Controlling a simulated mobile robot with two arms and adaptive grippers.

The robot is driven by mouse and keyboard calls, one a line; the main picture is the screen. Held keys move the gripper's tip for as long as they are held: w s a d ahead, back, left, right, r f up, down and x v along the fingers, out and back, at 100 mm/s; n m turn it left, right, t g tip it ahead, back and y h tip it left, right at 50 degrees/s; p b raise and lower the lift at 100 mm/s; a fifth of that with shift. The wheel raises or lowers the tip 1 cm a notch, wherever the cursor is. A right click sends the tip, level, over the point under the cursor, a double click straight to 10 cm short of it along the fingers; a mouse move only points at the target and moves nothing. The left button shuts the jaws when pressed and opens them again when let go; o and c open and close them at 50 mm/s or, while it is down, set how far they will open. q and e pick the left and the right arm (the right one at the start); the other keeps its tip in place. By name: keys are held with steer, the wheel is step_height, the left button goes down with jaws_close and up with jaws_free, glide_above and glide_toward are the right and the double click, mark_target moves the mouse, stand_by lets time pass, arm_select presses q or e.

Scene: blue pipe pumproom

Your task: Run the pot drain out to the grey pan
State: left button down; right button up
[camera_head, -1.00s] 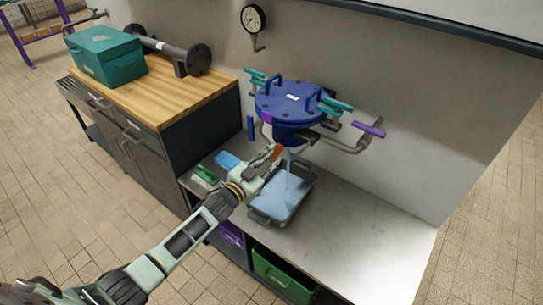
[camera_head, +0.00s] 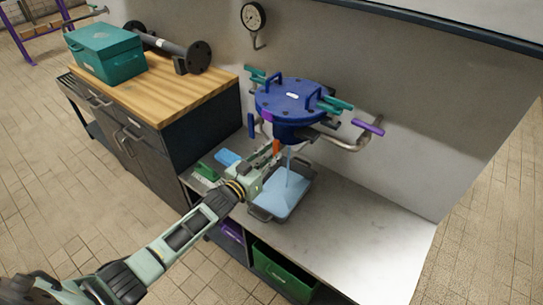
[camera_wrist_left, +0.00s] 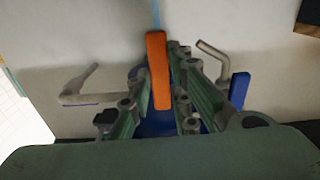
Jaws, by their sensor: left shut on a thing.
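The blue lidded pot (camera_head: 288,100) is mounted at the wall above the worktop. A thin pale-blue stream (camera_head: 288,170) falls from under it into the grey pan (camera_head: 264,215), where light-blue liquid (camera_head: 284,195) covers the bottom. My left gripper (camera_head: 272,153) is shut on the orange handle (camera_head: 276,146) below the pot, left of the stream. In the left wrist view the orange handle (camera_wrist_left: 158,70) stands between the fingers, with part of the blue pot behind them. The gripper hides the handle's lower part and joint. My right gripper is out of view.
A purple-handled pipe (camera_head: 368,127) sticks out right of the pot. A blue item (camera_head: 228,157) and a green item (camera_head: 206,171) lie left of the pan. A wooden-topped cabinet (camera_head: 170,92) stands at left. The worktop (camera_head: 360,228) is clear at right.

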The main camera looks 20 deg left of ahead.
arm_select(q)
steer(key=shift+f, duration=0.1)
steer(key=c, duration=1.6)
jaws_free()
steer(key=shift+c, duration=0.2)
steer(key=v, duration=1.2)
